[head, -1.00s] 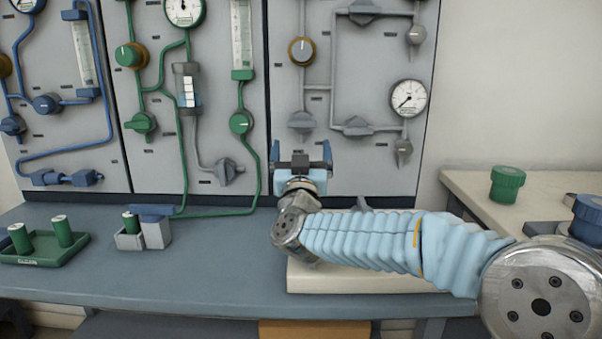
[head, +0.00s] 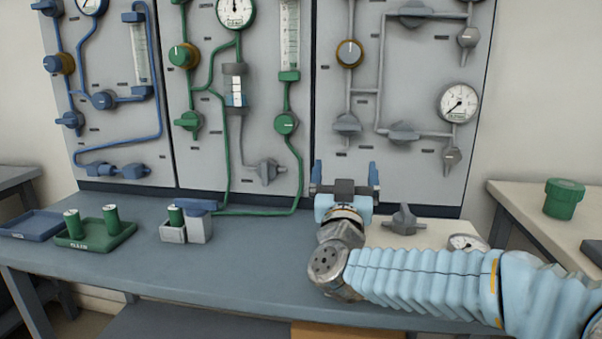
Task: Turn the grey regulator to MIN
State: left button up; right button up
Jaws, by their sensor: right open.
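The grey regulator (head: 349,53) is a round grey knob with a brass-coloured ring, high on the left side of the grey-piped panel (head: 415,170). A pale mark shows on its face; its scale is too small to read. My right gripper (head: 345,177) is below the regulator, in front of the panel's lower edge. Its blue fingers are apart, with nothing seen between them. It is clear of the regulator. My left gripper is not in view.
A grey valve (head: 404,219) and a gauge (head: 467,243) lie on a pale board behind my right arm. Grey valve handles (head: 347,124) and a dial gauge (head: 458,103) stick out from the panel. Green cylinders stand in a green tray (head: 97,238) at left.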

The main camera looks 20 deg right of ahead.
aim_at(349, 53)
jog(key=k+j, duration=0.8)
jog(key=k, duration=0.05)
